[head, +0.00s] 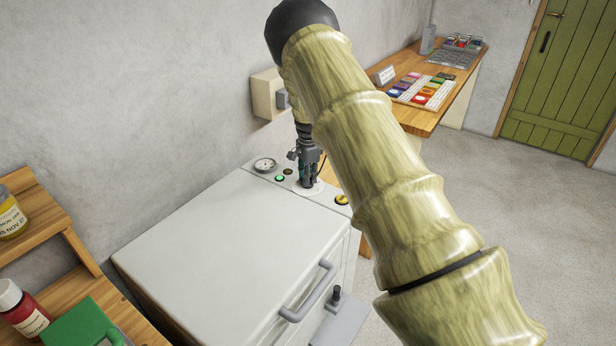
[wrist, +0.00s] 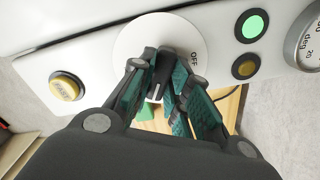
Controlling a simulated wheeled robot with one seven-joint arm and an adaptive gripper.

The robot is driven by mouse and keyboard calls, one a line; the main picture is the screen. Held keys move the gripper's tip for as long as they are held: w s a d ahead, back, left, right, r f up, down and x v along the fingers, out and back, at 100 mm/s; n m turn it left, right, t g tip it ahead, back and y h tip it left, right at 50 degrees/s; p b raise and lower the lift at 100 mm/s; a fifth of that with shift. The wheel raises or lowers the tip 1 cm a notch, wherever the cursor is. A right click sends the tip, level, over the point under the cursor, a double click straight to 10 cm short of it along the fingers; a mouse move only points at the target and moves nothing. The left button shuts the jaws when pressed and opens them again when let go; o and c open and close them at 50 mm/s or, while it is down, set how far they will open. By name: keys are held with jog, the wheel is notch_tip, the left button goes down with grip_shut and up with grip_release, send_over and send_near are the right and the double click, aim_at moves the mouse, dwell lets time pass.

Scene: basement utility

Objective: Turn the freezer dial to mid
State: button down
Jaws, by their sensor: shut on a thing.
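The freezer (head: 225,250) is a white chest with a control panel along its far edge. The freezer dial (wrist: 131,42) shows in the wrist view as a white round plate with "OFF" printed near its right side. Its dark knob (wrist: 156,88) has a white pointer line and sits between my fingers. My gripper (wrist: 163,68) is shut on the knob. The other dial markings are hidden behind the fingers. In the head view, my gripper (head: 308,176) reaches down onto the panel and covers most of the dial.
A gauge (head: 264,165), a green light (head: 280,178), a small brown button (head: 288,171) and a yellow button (head: 342,199) share the panel. The lid handle (head: 309,291) sticks out in front. Wooden benches flank the freezer.

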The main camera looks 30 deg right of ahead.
jog(key=shift+s+a+f, duration=0.1)
jog(key=shift+f, duration=0.1)
jog(key=c, duration=1.4)
grip_release()
jog(key=shift+o, duration=0.2)
jog(key=shift+r, duration=0.15)
jog(key=shift+r, duration=0.25)
notch_tip(320, 180, up, 11)
jog(key=shift+r, duration=0.1)
